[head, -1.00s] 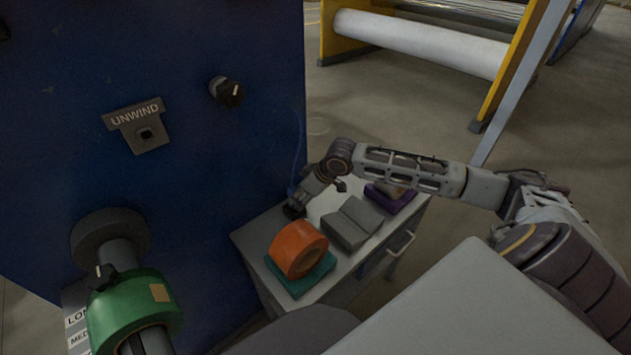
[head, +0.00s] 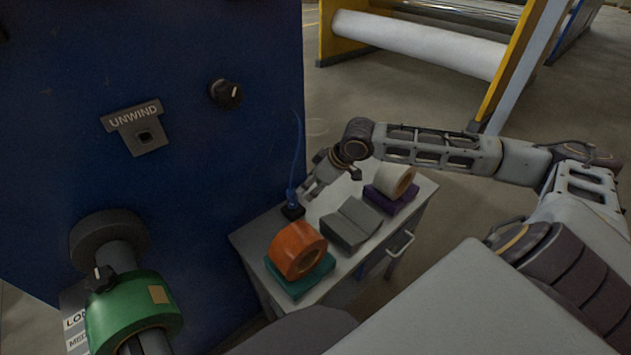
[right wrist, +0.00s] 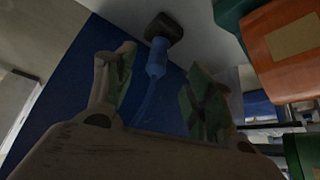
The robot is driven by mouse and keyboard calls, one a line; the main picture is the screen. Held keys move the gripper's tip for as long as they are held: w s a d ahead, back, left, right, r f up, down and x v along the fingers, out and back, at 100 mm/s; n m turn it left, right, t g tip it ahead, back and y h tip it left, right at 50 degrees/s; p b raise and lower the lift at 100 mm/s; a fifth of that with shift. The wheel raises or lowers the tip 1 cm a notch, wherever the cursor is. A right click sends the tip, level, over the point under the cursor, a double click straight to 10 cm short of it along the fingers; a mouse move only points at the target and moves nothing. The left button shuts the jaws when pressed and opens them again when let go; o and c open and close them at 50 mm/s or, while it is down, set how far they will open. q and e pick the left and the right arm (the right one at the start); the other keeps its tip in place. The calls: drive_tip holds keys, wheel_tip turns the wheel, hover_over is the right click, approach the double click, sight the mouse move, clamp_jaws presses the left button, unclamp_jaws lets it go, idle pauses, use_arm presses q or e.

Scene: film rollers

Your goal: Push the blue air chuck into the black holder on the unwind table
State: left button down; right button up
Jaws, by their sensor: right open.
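The blue air chuck (head: 292,197) stands upright at the black holder (head: 293,212) on the unwind table (head: 257,243), with its blue hose rising beside the blue machine. In the right wrist view the chuck (right wrist: 156,58) has its end in or against the black holder (right wrist: 164,28); how deep it sits I cannot tell. My right gripper (head: 308,191) is open, just right of the chuck and apart from it. In the right wrist view the chuck lies beyond and between the open fingers (right wrist: 155,92). My left gripper is not in view.
An orange roll (head: 297,248) on a teal block, a grey block (head: 351,222) and a white roll (head: 397,180) on a purple block share the table. The blue machine panel (head: 220,190) stands close on the left. A green roll (head: 135,308) is on its shaft.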

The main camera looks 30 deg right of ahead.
drive_tip(key=shift+v, duration=0.95)
idle(0.3)
